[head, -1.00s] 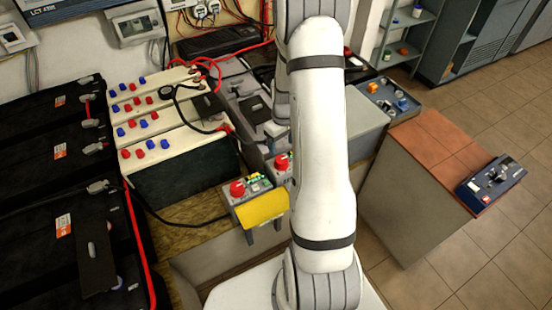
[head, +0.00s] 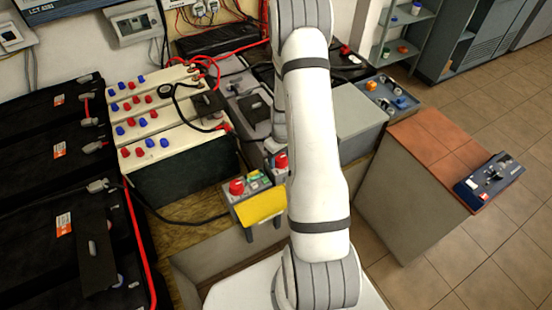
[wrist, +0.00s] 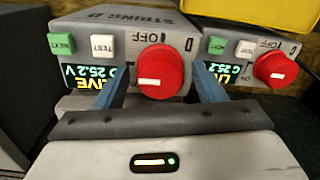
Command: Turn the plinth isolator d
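The isolator box marked STRING D (wrist: 110,22) fills the top middle of the wrist view. It has a round red knob (wrist: 160,72) with a pale level mark, green and white buttons, and a display reading LIVE and D 25.2 V. My gripper (wrist: 159,77) is open, with one blue-grey finger on each side of the red knob and gaps beside it. I cannot tell how deep the fingers reach. In the head view box D's red knob (head: 281,160) shows just left of my arm, which covers part of the box and hides my gripper.
A similar box with a red knob (wrist: 275,68), display C 25.2, stands close on the right in the wrist view. A yellow piece (head: 262,207) is by it. Batteries (head: 180,165) with cables stand left. A brown-topped plinth (head: 425,140) carries a blue device (head: 488,183) at right.

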